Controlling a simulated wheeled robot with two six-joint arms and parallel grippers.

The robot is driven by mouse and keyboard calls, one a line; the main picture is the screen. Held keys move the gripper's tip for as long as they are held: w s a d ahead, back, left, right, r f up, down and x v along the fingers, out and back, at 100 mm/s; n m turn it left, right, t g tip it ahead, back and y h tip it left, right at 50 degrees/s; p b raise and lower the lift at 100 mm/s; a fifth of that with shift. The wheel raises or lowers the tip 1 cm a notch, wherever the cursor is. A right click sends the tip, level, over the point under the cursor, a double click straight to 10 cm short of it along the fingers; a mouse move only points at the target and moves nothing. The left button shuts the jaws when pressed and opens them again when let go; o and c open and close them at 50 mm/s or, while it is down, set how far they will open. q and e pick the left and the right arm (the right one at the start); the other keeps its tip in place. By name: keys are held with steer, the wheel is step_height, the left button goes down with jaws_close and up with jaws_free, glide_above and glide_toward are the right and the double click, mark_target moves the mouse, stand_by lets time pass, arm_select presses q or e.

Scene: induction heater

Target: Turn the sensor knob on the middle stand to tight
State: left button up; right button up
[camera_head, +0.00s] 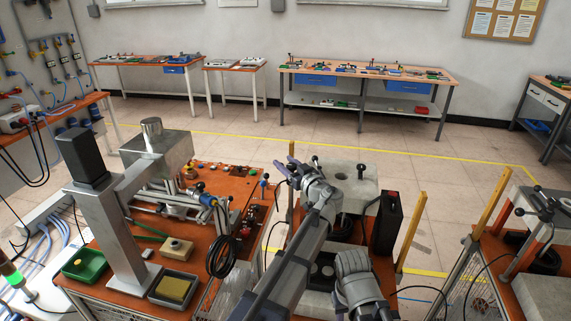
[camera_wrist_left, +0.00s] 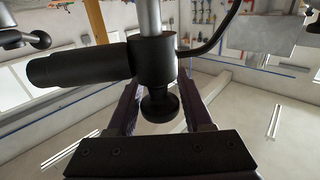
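In the left wrist view, a round black knob (camera_wrist_left: 160,104) sits below a black clamp body (camera_wrist_left: 155,58) on a metal rod. A black cylinder reaches left from the clamp. My left gripper (camera_wrist_left: 160,112) is open, with one finger on each side of the knob and visible gaps beside it. In the head view, my left gripper (camera_head: 285,168) is at the left edge of the middle stand (camera_head: 345,186), a grey block top. This knob cannot be made out there. A right arm link (camera_head: 355,275) shows at the bottom; my right gripper is not visible.
A black box (camera_head: 387,222) stands at the right of the middle stand, near a yellow post (camera_head: 411,232). A wooden table (camera_head: 190,235) with a metal press is on the left. Another stand (camera_head: 545,215) is on the right. Open floor lies behind.

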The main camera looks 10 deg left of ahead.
arm_select(q)
jaws_close()
steer(key=shift+m+t+h, duration=0.3)
steer(key=shift+h, duration=0.1)
steer(key=m+h, duration=0.1)
steer(key=m+t+h, duration=0.1)
steer(key=t+h, duration=0.1)
steer(key=shift+d+m+h, duration=0.25)
steer(key=shift+m+h, duration=0.05)
steer(key=shift+m, duration=0.1)
steer(key=shift+d+m+g+h, duration=0.55)
steer(key=shift+m+h, duration=1.9)
steer(key=shift+h, duration=1.1)
steer(key=shift+d+m+g+h, duration=0.3)
steer(key=shift+d+m+h, duration=0.4)
steer(key=shift+m+h, duration=2.25)
steer(key=shift+d+m+g+h, duration=0.55)
steer(key=shift+m+h, duration=1.35)
steer(key=shift+h, duration=2.2)
steer(key=shift+d, duration=0.15)
steer(key=shift+o, duration=2.1)
jaws_free()
